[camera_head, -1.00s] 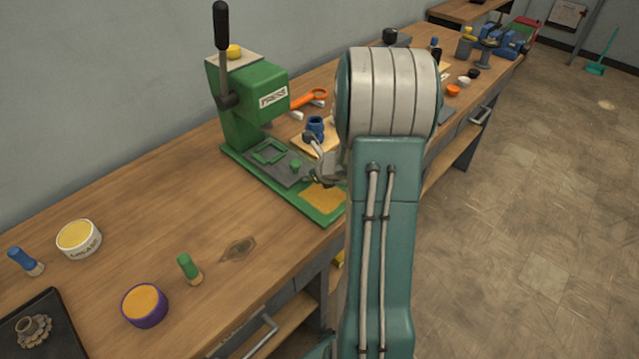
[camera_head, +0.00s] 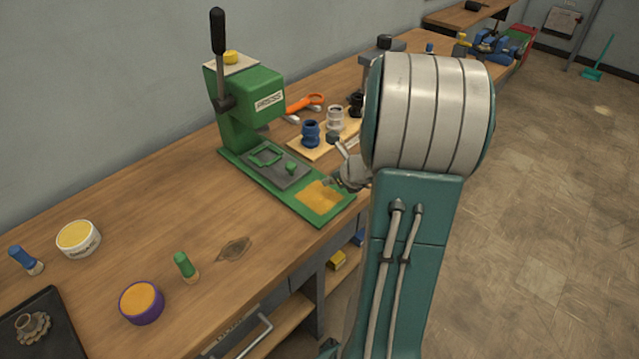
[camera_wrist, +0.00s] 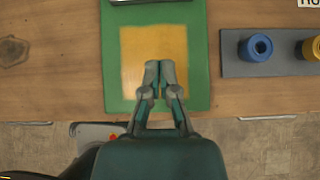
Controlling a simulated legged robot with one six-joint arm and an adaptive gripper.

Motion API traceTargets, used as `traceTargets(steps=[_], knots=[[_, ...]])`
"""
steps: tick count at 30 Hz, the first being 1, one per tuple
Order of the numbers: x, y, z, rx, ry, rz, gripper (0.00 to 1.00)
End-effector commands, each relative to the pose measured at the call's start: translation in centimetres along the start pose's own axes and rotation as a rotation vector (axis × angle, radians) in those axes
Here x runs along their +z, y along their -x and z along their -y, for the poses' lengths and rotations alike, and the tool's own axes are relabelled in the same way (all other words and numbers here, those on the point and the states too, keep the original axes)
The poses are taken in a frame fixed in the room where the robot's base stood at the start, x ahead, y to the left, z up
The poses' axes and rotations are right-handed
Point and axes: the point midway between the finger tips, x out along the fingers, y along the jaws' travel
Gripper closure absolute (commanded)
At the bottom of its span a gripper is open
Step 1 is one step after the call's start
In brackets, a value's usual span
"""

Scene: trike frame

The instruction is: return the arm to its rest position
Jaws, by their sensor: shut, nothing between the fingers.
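My gripper (camera_wrist: 158,75) is shut and empty in the wrist view, its fingertips together over the yellow pad at the front of the green press base (camera_wrist: 199,60). In the head view my gripper (camera_head: 347,178) is partly hidden by my teal arm. It is beside the front right end of the press base. My arm stands raised at the right of the bench and hides part of the bench behind it.
The green press (camera_head: 255,98) with its upright lever is the tall obstacle on the bench (camera_head: 110,215). Behind my gripper, a blue part (camera_head: 310,133) and other parts stand on a wooden board. Open floor (camera_head: 560,200) lies to the right.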

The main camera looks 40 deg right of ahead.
Motion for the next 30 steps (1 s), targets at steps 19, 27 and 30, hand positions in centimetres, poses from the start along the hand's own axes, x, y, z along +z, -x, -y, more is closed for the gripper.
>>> traceTargets(steps=[19, 27, 30], knots=[[2.3, 3.6, -3.6, 0.058, 0.224, -0.011, 1.00], [6.4, 7.4, -16.9, 0.264, 1.130, -0.031, 1.00], [6.4, 9.4, -20.8, 0.328, 1.468, -0.030, 1.00]])
